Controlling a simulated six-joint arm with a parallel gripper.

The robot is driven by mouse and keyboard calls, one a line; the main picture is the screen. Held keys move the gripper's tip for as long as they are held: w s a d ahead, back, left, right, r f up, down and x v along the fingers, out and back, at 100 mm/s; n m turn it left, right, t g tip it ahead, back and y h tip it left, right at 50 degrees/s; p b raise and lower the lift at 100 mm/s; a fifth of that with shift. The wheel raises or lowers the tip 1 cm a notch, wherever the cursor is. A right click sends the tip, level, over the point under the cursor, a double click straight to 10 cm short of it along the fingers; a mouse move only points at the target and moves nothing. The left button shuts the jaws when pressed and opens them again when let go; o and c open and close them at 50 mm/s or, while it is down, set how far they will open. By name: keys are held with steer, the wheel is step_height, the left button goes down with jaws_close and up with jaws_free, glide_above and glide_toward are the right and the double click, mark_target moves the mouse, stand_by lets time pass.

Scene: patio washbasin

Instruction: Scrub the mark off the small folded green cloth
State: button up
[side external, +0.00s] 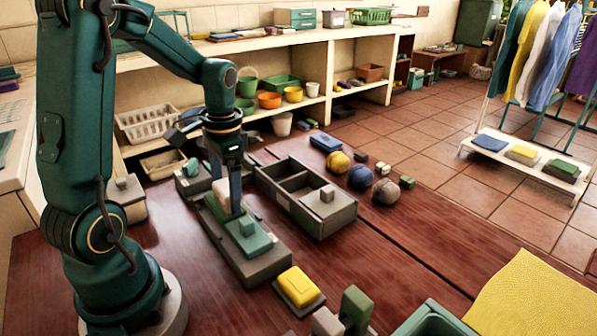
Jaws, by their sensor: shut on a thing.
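My gripper (229,204) points down over a long grey board (262,265) on the red-brown table. It appears shut on a small pale block (221,190), partly hidden by the fingers. A small folded green cloth (257,245) lies on the board, just to the right of and nearer than the fingertips. A small green block shape (247,227) shows on top of it. More green material (212,206) lies under and left of the fingers. I cannot make out a mark on the cloth, nor whether the held block touches it.
A grey divided box (335,222) stands right of the board, with several balls (385,191) beyond it. A yellow folded cloth on a dark base (299,286), upright blocks (356,308) and a green tray (432,322) are in front. The table's right-middle is clear.

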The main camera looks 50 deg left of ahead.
steer(key=shift+a, duration=1.45)
steer(key=shift+s+d+f, duration=0.1)
steer(key=shift+d+f, duration=0.05)
steer(key=shift+d, duration=1.4)
steer(key=shift+r, duration=2.55)
